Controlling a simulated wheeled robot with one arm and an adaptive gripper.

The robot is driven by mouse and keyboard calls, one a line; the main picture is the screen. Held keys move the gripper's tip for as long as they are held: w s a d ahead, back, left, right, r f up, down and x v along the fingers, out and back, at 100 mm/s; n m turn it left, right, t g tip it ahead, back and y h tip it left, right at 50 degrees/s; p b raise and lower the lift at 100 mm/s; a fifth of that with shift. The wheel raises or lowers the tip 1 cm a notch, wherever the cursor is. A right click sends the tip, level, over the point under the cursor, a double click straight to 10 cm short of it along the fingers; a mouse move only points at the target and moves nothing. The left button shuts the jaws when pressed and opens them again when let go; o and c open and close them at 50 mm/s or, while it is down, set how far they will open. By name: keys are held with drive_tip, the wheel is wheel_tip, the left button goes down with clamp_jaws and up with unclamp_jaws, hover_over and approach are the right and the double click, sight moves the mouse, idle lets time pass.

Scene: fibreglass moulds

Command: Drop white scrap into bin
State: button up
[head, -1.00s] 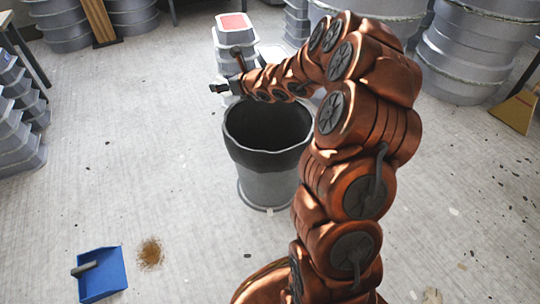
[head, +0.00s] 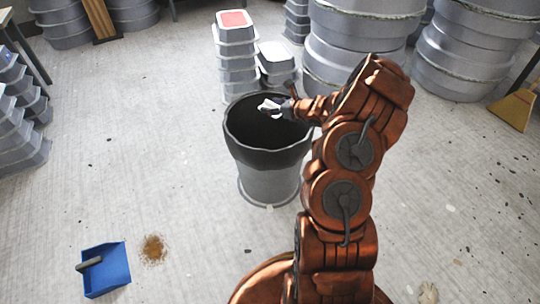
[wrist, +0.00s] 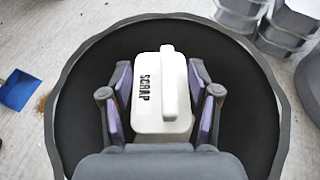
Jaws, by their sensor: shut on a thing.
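In the head view the white scrap (head: 270,104) shows small at the tip of my gripper (head: 275,107), over the mouth of the bin. The bin (head: 268,183) is a grey bucket with a dark liner folded over its rim, standing on the floor. In the wrist view the bin's dark rim (wrist: 68,75) surrounds the scrap on all visible sides. The bin's bottom is too dark to see.
Stacked grey moulds (head: 237,62) stand behind the bin, one stack with a red top. Large round moulds (head: 352,55) stand at the back right. A blue dustpan (head: 108,272) lies beside a brown dirt pile (head: 153,248) at front left.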

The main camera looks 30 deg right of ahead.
drive_tip(key=shift+f+b, duration=1.85)
drive_tip(key=shift+f, duration=0.75)
drive_tip(key=o, duration=1)
drive_tip(key=v, duration=1.2)
